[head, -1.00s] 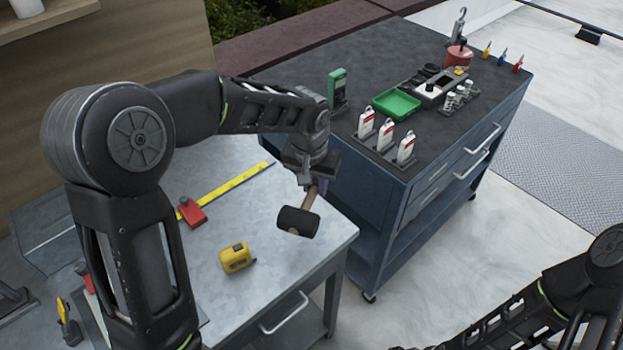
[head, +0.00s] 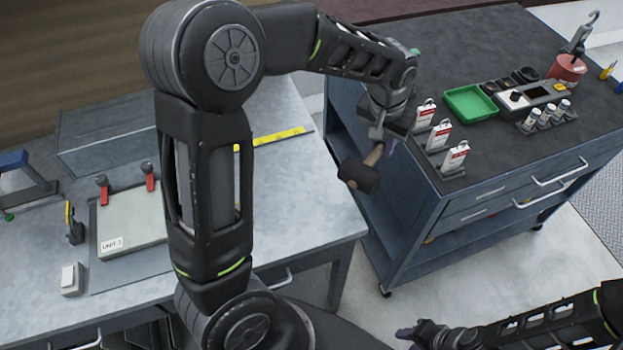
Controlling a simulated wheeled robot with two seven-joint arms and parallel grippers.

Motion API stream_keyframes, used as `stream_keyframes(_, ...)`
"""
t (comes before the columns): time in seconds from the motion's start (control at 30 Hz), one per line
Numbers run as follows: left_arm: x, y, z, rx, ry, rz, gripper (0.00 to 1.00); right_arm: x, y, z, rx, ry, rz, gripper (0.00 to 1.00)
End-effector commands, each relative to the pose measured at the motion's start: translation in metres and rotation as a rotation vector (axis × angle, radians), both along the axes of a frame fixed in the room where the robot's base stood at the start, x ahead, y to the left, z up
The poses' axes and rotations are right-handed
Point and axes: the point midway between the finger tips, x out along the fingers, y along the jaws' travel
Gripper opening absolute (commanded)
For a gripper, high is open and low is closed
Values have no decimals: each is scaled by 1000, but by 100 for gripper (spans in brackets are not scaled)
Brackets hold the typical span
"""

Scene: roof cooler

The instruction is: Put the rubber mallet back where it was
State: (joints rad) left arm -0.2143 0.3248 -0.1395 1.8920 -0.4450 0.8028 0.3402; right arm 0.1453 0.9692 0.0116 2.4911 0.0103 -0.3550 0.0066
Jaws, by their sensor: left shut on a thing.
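The rubber mallet (head: 358,176) has a black head and a short wooden handle. My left gripper (head: 384,143) is shut on its handle, with the head hanging down and to the left. The mallet is held in the air by the right end of the grey metal bench (head: 310,215), in front of the blue cabinet's left side. My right gripper (head: 404,333) is low at the bottom of the picture, away from the mallet; its jaws are too small to read.
The dark-topped blue cabinet (head: 480,45) bears a green tray (head: 470,104), white tagged items (head: 439,135) and a red container (head: 567,68). The bench bears a yellow rule (head: 277,137), a board with red clamps (head: 130,222) and a small white box (head: 70,278). My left arm hides the bench's middle.

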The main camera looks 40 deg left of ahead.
Motion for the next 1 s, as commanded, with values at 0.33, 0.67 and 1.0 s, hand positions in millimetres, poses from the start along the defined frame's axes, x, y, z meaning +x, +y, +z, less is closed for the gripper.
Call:
stream_keyframes(0.33, -12, 33, -3, -1, 2, -213, 0, 2, 0, -23, 2, -5, 0, 36)
stream_keyframes(0.67, -58, 98, 0, 9, 16, -833, 0, 6, 2, -72, 9, -18, 2, 36)
stream_keyframes(1.0, -100, 130, 11, 25, 28, -1328, 0, 8, 3, -99, 14, -26, 5, 36)
